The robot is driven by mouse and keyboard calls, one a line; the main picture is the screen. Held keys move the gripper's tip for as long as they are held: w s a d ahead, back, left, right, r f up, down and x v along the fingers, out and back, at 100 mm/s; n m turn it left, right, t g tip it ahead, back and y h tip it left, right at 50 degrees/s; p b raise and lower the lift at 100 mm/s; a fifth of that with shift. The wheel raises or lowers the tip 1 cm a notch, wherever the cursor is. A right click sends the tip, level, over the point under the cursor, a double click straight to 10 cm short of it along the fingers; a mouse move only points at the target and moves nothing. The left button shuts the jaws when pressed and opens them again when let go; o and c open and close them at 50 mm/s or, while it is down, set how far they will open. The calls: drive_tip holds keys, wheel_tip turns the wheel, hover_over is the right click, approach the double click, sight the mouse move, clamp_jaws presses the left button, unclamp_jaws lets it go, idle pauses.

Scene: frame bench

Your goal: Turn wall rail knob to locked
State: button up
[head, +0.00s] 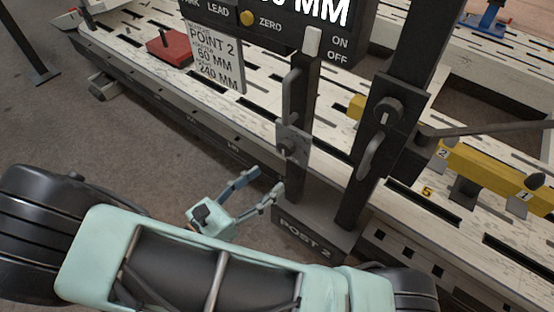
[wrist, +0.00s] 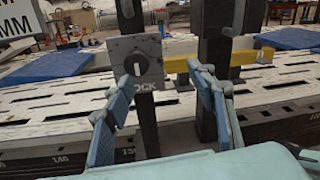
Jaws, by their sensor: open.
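A grey plate (wrist: 151,50) with a dark round knob (wrist: 134,64) sits on the left dark post in the wrist view. Lettering ending in "OCK" shows below the knob, partly hidden by my left finger. The knob's exact setting is too small to read. In the head view this plate (head: 294,137) is seen at an angle, with the knob (head: 286,150) low on it. My gripper (head: 266,181) is open and empty, below and in front of the plate, apart from it. In the wrist view its fingertips (wrist: 167,72) frame a space right of the knob.
A second dark post on the right carries another round knob (head: 387,112) and a curved handle (head: 370,157). The "POST 2" base (head: 297,232) lies below. A slotted white bench (head: 265,105), a hanging sign (head: 215,58) and a yellow bar (head: 490,172) are close by. Floor is open at left.

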sight(283, 150)
drive_tip(key=shift+n+t+y, duration=0.7)
drive_tip(key=shift+n, duration=0.1)
drive_tip(key=w+d, duration=0.1)
drive_tip(key=w, duration=0.2)
drive_tip(key=w+d+f+b, duration=0.1)
drive_tip(key=w+d, duration=0.1)
drive_tip(key=w, duration=0.2)
drive_tip(key=w+d+b, duration=0.1)
drive_tip(key=w, duration=0.2)
drive_tip(key=shift+w+d+f, duration=0.15)
drive_tip(key=shift+w+f, duration=0.2)
drive_tip(key=c, duration=1.1)
